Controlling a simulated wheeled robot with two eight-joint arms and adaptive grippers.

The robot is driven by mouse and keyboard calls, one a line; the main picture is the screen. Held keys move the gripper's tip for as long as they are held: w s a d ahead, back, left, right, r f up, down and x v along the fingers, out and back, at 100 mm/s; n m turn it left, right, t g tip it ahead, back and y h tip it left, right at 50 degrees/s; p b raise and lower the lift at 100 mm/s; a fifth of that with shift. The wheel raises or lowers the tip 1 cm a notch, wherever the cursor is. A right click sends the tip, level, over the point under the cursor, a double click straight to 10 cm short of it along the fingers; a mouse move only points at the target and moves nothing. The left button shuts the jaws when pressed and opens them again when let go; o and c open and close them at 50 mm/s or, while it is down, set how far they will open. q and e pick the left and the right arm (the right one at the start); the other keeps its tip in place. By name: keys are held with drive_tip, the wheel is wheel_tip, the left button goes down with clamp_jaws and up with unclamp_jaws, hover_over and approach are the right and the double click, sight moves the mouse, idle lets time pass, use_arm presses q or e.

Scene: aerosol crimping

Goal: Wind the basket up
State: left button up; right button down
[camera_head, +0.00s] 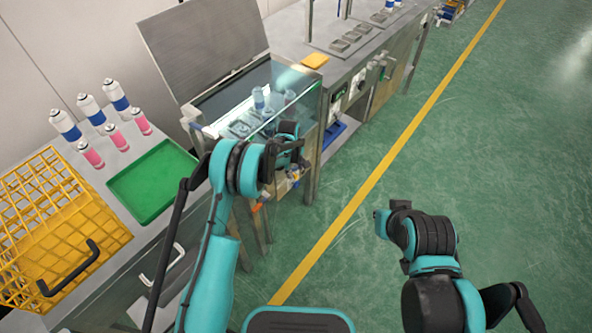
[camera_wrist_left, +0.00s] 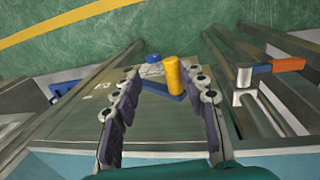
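The glass-fronted tank (camera_head: 305,112) stands at the upper middle in the head view, with its metal lid (camera_head: 205,45) raised. Inside it are several pale bluish cup-like shapes; the basket's outline is hard to make out there. My left gripper (camera_head: 291,152) is in front of the tank. In the left wrist view, a crank with an upright yellow handle (camera_wrist_left: 173,76) on a blue arm shows between the open fingers (camera_wrist_left: 168,88). The fingers are apart, and contact with the handle is not visible. My right arm is at the lower right; I cannot make out its gripper fingers.
A green tray (camera_head: 152,182), several white-and-blue cans, pink bottles and a yellow wire crate (camera_head: 45,245) are on the left counter. A metal bench (camera_head: 350,60) adjoins the tank on the right. Green floor with a yellow line (camera_head: 350,205) is open at the right.

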use_arm(q)
wheel_tip(320, 180, up, 12)
drive_tip(key=s, duration=0.1)
drive_tip(key=shift+s+a, duration=0.15)
drive_tip(key=shift+a, duration=0.3)
drive_tip(key=shift+f, duration=0.1)
